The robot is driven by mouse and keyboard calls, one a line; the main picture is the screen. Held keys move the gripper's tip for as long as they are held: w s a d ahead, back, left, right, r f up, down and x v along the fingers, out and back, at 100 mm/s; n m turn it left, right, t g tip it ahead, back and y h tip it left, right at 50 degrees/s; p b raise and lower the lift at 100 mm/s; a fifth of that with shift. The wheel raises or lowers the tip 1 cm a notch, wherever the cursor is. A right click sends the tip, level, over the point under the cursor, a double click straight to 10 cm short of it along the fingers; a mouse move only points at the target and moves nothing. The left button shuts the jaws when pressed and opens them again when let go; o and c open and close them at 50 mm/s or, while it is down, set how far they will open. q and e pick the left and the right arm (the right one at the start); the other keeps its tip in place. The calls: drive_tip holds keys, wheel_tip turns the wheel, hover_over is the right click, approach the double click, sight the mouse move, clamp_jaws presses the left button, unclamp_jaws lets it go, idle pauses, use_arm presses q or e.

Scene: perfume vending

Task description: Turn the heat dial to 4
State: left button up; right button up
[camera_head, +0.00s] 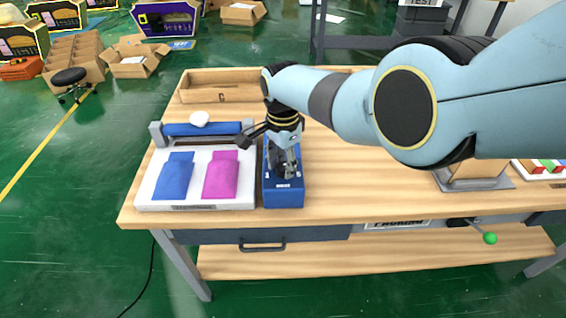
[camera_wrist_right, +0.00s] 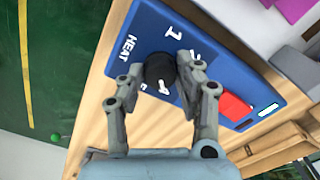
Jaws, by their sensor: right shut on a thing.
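The blue heat unit (camera_head: 283,197) stands on the wooden table, just right of a white press. It fills the middle of the right wrist view, with the word HEAT (camera_wrist_right: 127,75) and a white 1 (camera_wrist_right: 173,32) on its face. Its black round dial (camera_wrist_right: 158,68) has a white mark. My right gripper (camera_head: 285,172) reaches down onto the unit. In the right wrist view its two fingers (camera_wrist_right: 163,76) are closed around the dial, one on each side. The other numbers are mostly hidden by the fingers. My left gripper is not in view.
The white press base (camera_head: 196,198) holds a blue and a magenta pouch shape, with a blue roller behind. A wooden tray (camera_head: 215,94) lies at the back. My right arm covers the table's centre and right. A red switch (camera_wrist_right: 236,106) is on the unit.

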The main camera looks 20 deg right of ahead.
sight(283, 166)
drive_tip(key=shift+m, duration=0.3)
idle(0.4)
drive_tip(key=o, duration=1.2)
drive_tip(key=shift+c, duration=0.2)
wheel_tip(283, 166, up, 12)
